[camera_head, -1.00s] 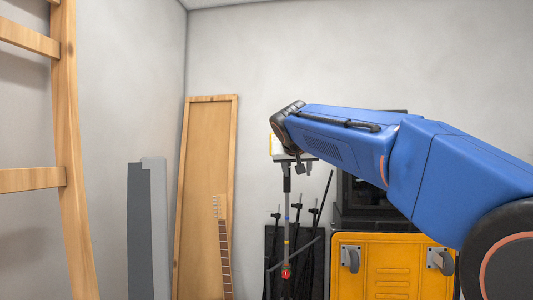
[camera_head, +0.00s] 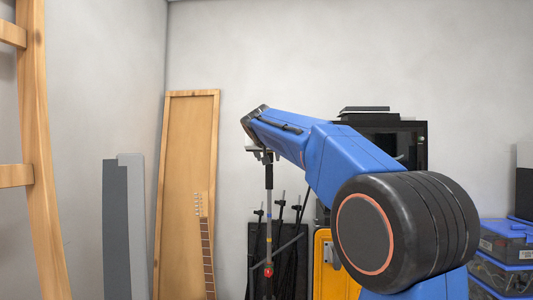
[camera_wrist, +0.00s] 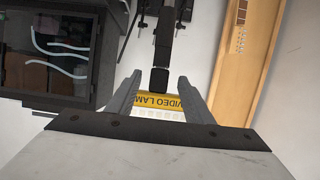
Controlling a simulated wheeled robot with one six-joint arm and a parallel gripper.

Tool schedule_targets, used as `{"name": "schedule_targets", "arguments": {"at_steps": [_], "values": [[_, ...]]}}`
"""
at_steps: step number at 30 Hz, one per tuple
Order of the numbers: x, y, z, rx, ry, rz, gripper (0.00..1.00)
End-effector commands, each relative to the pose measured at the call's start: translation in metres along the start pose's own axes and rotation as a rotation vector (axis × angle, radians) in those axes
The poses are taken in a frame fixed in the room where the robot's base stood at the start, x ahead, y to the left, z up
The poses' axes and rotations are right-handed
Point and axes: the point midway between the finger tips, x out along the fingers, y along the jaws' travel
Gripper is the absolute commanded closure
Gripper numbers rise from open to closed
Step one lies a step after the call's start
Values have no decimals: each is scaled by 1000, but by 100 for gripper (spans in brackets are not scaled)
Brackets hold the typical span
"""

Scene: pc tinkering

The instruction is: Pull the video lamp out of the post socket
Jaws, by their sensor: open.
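In the head view the post (camera_head: 269,190) stands upright under my arm's end, which hides the lamp.
An orange cabinet (camera_head: 324,262) stands right of the post, with a dark computer case (camera_head: 413,140) behind my arm. Thin black stands (camera_head: 281,220) are close to the post. A framed wooden board (camera_head: 184,180) leans left, with a ladder (camera_head: 38,150) nearer. Bare wall surrounds my arm's end.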

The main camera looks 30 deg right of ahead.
Motion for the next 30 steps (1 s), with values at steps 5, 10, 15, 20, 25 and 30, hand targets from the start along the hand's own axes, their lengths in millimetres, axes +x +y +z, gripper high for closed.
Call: {"name": "schedule_targets", "arguments": {"at_steps": [5, 10, 15, 20, 25, 30], "values": [[30, 0, 1, 0, -2, 2, 53], [56, 1, 1, 0, -2, 2, 53], [77, 0, 0, 0, 0, 0, 53], [88, 0, 0, 0, -1, 1, 53], [91, 0, 0, 0, 0, 1, 53], [90, 0, 0, 0, 0, 0, 53]]}}
